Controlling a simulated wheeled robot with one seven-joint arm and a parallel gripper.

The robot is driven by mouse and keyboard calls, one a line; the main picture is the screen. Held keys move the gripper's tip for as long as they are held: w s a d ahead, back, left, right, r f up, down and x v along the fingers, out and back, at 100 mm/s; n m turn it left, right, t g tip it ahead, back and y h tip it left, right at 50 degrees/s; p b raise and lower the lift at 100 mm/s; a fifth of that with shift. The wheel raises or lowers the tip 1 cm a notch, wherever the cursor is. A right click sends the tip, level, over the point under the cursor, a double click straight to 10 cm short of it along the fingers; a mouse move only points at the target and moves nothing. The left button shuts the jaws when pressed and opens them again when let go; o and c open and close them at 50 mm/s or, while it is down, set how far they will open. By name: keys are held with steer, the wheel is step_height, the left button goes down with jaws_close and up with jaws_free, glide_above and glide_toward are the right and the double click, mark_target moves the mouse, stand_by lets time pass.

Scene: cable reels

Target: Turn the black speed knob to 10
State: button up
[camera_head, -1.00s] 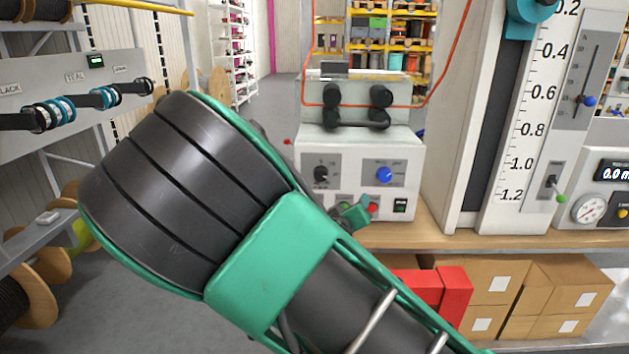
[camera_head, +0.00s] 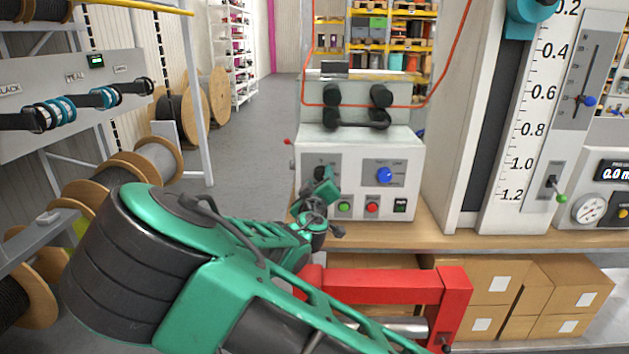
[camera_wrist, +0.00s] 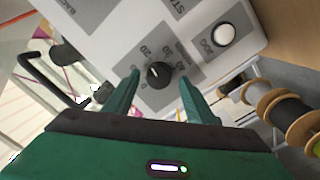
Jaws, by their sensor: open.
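The black speed knob (camera_wrist: 158,74) is a small round knob on a grey dial plate of the pale machine's front (camera_head: 355,150). In the wrist view, numbers such as 20 and 30 show around it. A pale mark shows on the knob, but I cannot tell which number it points to. My gripper (camera_wrist: 159,83) is open, with one green finger on each side of the knob in this view. I cannot tell whether the fingertips reach around it or stop short. In the head view, my gripper (camera_head: 322,186) partly covers the knob.
A blue knob (camera_head: 384,175) is right of the black one. Green (camera_head: 344,207) and red (camera_head: 372,207) buttons sit below. Black rollers (camera_head: 357,105) are on top of the machine. A tall scale column (camera_head: 525,120) stands to the right. Wooden reels (camera_head: 155,155) are at left.

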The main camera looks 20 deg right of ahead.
steer(key=shift+x, duration=0.75)
steer(key=shift+c, duration=0.5)
